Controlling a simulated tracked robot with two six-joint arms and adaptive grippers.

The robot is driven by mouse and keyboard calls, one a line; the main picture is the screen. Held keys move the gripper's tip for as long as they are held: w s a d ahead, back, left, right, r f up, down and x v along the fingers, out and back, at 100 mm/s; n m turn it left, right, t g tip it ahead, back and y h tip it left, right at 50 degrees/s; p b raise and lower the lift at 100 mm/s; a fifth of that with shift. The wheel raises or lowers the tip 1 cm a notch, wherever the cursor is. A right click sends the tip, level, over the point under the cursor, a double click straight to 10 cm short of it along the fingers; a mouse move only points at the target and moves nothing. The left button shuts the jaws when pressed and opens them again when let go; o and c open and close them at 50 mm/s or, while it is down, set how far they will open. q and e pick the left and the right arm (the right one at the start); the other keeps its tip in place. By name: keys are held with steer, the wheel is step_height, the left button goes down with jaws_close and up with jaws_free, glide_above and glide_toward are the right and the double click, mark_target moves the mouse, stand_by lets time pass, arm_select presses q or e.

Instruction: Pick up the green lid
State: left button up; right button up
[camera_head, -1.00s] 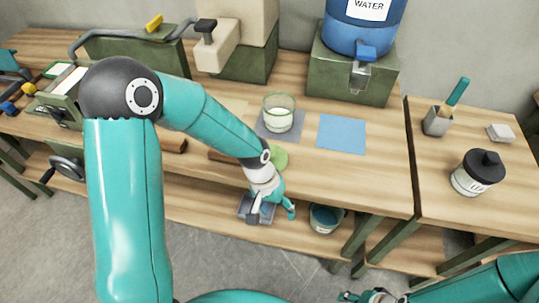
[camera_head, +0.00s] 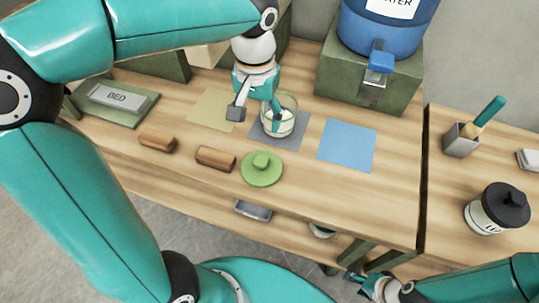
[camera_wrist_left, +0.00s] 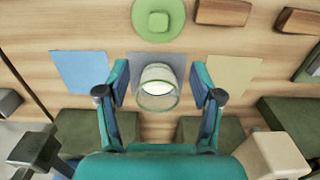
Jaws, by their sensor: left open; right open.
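The green lid (camera_head: 262,173), a round disc with a raised knob, lies on the wooden table near its front edge. It also shows at the top of the left wrist view (camera_wrist_left: 142,30). My left gripper (camera_head: 257,110) is open and empty, behind the lid and above the table by the glass jar (camera_head: 290,122). In the left wrist view the jar (camera_wrist_left: 158,90) appears between the spread fingers; I cannot tell whether they touch it. My right gripper (camera_head: 358,286) is open and low at the bottom right, in front of the table.
The jar stands on a grey mat (camera_head: 290,143), between a tan mat (camera_head: 210,108) and a blue mat (camera_head: 347,145). Two wooden blocks (camera_head: 215,158) (camera_head: 157,139) lie left of the lid. A water dispenser (camera_head: 385,45) stands behind on a green stand. Table around the lid's right is clear.

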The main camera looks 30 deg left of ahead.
arm_select(q)
glide_above(261, 160)
steer(key=f, duration=1)
steer(key=shift+w+a+f, duration=0.1)
steer(key=shift+a, duration=0.2)
steer(key=f, duration=0.3)
steer(key=f+p, duration=0.1)
steer(key=f, duration=0.1)
steer(key=shift+s+d, duration=0.2)
steer(key=shift+d, duration=0.1)
steer(key=shift+w+f, duration=0.1)
steer(key=shift+f, duration=0.4)
steer(key=c, duration=1)
steer(key=shift+r, duration=0.1)
